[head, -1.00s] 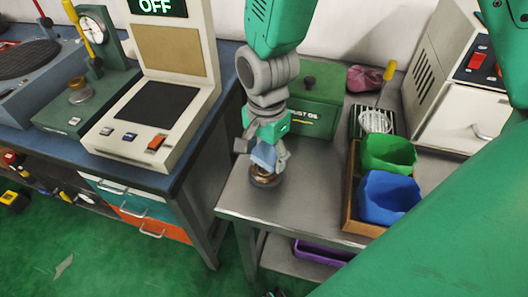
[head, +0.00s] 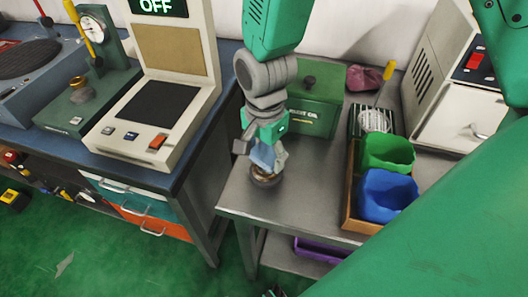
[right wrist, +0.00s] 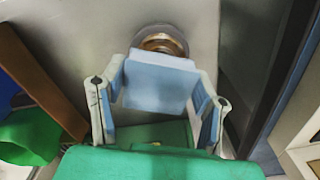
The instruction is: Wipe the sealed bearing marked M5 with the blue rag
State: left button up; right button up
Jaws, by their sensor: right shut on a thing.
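A metallic, brownish ring (head: 265,180) sits near the left front of the steel table; I take it for the bearing, but no M5 mark is readable. My right gripper (head: 266,150) is above it, pointing down, shut on the pale blue rag (head: 262,158). In the right wrist view the rag (right wrist: 155,88) spans between the fingertips and covers the near side of the bearing (right wrist: 160,41). The rag's lower edge is at the bearing; I cannot tell whether they touch. My left gripper is not in view.
A wooden tray (head: 350,212) with a green bin (head: 388,153) and a blue bin (head: 387,196) stands to the right. A green box (head: 312,112) is behind the gripper. A gauge stand (head: 92,62) and a scale-like device (head: 150,100) are on the left bench. A gap separates bench and table.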

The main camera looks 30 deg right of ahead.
jog(key=shift+a+f, duration=0.2)
jog(key=shift+a, duration=0.1)
jog(key=shift+d+f, duration=0.2)
jog(key=shift+f, duration=0.15)
jog(key=shift+a+f+b, duration=0.1)
jog(key=shift+f+b, duration=0.2)
jog(key=shift+b, duration=0.1)
jog(key=shift+f, duration=0.45)
jog(key=shift+w+a, duration=0.1)
dwell(0.4)
jog(key=shift+w+a+r+p, duration=0.1)
jog(key=shift+w+a+p, duration=0.35)
jog(key=shift+a, duration=0.15)
jog(key=shift+s+d+p, duration=0.55)
jog(key=shift+s+d, duration=0.45)
jog(key=shift+s, duration=0.25)
jog(key=shift+w+a+p, duration=0.2)
jog(key=shift+w+p, duration=0.1)
jog(key=shift+w+a+p, duration=0.3)
jog(key=shift+w, duration=0.25)
jog(key=shift+w+a+p, duration=0.25)
jog(key=shift+w, duration=0.25)
